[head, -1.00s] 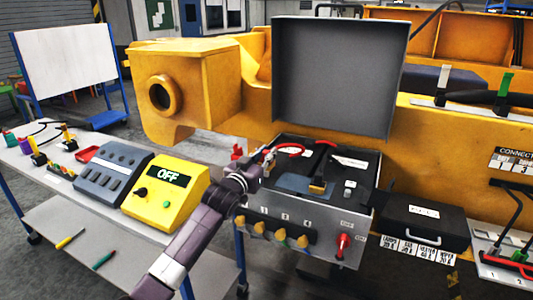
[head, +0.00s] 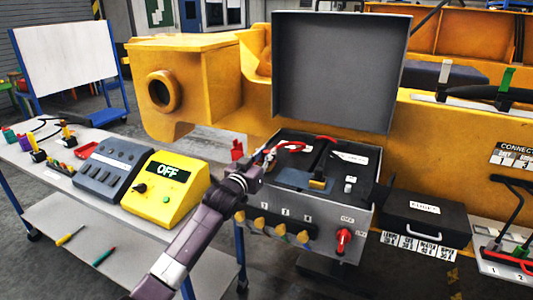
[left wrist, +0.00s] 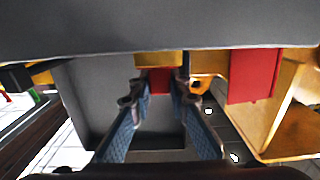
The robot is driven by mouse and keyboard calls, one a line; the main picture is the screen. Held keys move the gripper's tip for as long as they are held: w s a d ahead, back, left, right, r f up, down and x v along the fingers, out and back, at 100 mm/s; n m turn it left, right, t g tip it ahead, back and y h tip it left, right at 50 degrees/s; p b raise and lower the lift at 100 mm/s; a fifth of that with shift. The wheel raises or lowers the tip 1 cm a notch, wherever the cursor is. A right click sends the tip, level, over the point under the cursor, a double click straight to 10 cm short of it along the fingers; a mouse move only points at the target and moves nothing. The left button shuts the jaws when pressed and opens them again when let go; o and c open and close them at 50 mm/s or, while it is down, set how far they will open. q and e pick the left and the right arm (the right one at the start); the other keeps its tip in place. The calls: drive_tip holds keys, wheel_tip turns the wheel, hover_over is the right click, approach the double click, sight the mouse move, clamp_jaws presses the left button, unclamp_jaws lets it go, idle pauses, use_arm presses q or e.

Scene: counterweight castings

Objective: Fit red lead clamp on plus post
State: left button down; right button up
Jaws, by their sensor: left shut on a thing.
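My left gripper (head: 264,158) is at the left edge of an open grey box (head: 305,222). In the left wrist view its two blue-padded fingers (left wrist: 158,97) close on a red piece (left wrist: 158,79), which I take to be the red lead clamp. In the head view the red lead (head: 287,146) curves from the gripper into the box. A black lead (head: 322,160) with a brass-coloured end (head: 317,184) lies across the dark top inside. The plus post is not clearly seen; the gripper and lead cover that corner. My right gripper is not in view.
The box's raised grey lid (head: 338,75) stands behind the work. A yellow unit reading OFF (head: 168,190) is on the left bench. A black case (head: 424,222) sits to the right.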

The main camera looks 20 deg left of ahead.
use_arm(q)
drive_tip(key=shift+f+b, duration=0.3)
drive_tip(key=shift+f, duration=0.35)
drive_tip(key=c, duration=1.7)
unclamp_jaws()
drive_tip(key=shift+c, duration=0.2)
drive_tip(key=s, duration=1.2)
drive_tip(key=shift+a, duration=0.2)
